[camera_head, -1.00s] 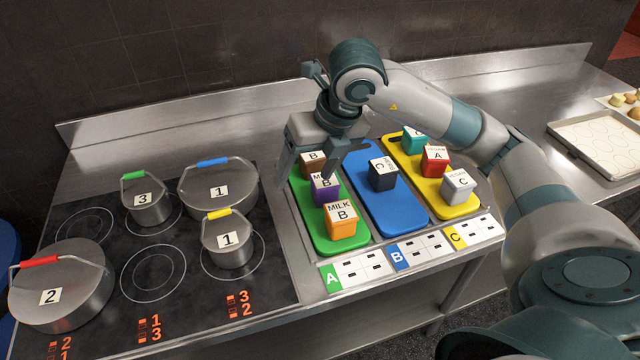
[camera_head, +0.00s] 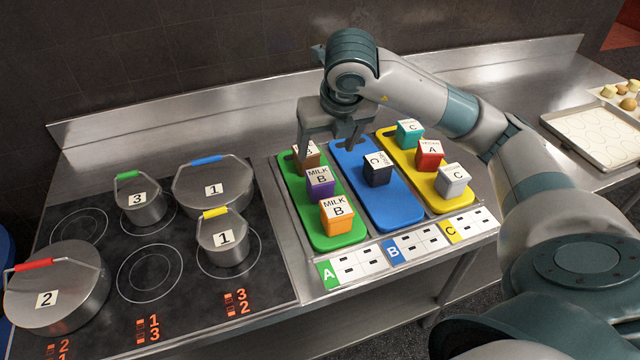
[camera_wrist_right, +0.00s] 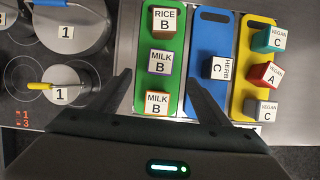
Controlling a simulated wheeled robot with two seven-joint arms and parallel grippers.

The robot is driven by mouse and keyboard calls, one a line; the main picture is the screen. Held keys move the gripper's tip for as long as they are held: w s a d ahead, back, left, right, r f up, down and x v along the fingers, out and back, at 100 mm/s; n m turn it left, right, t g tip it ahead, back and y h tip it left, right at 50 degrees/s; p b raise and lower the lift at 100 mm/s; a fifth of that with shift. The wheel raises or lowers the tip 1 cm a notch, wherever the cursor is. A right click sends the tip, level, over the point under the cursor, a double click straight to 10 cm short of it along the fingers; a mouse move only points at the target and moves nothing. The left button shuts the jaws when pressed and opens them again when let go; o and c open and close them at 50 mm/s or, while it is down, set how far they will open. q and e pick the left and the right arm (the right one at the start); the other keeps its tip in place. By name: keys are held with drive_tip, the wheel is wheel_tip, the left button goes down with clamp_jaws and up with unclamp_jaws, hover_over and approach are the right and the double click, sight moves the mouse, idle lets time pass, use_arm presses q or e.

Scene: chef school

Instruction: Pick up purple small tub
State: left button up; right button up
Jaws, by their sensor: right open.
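The purple small tub (camera_head: 320,187) stands on the green board (camera_head: 294,205), between a brown tub (camera_head: 306,159) behind it and an orange tub (camera_head: 337,219) in front. Its white top reads "MILK B". In the right wrist view the purple tub (camera_wrist_right: 160,63) shows mostly its top, between the brown tub (camera_wrist_right: 164,20) and the orange tub (camera_wrist_right: 158,103). My right gripper (camera_head: 328,150) is open and empty, above the back of the green and blue boards. In the wrist view its fingers (camera_wrist_right: 158,82) are spread wide. My left gripper is out of view.
A blue board (camera_head: 400,213) holds a black tub (camera_head: 377,169). Several lidded pots, one with a yellow handle (camera_head: 222,240), stand on the hob to the left. A tray (camera_head: 590,139) lies far right.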

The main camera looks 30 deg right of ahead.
drive_tip(key=p, duration=0.3)
hover_over(320, 176)
drive_tip(key=s, duration=0.2)
drive_tip(key=f, duration=0.8)
drive_tip(key=shift+a, duration=0.3)
drive_tip(key=shift+w+f, duration=0.25)
drive_tip(key=shift+f, duration=0.25)
drive_tip(key=p+x, duration=0.1)
drive_tip(key=p, duration=0.1)
drive_tip(key=shift+w+d+f+p, duration=0.1)
drive_tip(key=shift+d+f+p, duration=0.05)
drive_tip(key=shift+f+p, duration=0.25)
drive_tip(key=shift+p+x, duration=0.5)
drive_tip(key=shift+x, duration=0.5)
drive_tip(key=shift+w+d+f, duration=0.1)
drive_tip(key=shift+w+f, duration=0.1)
drive_tip(key=shift+f, duration=0.45)
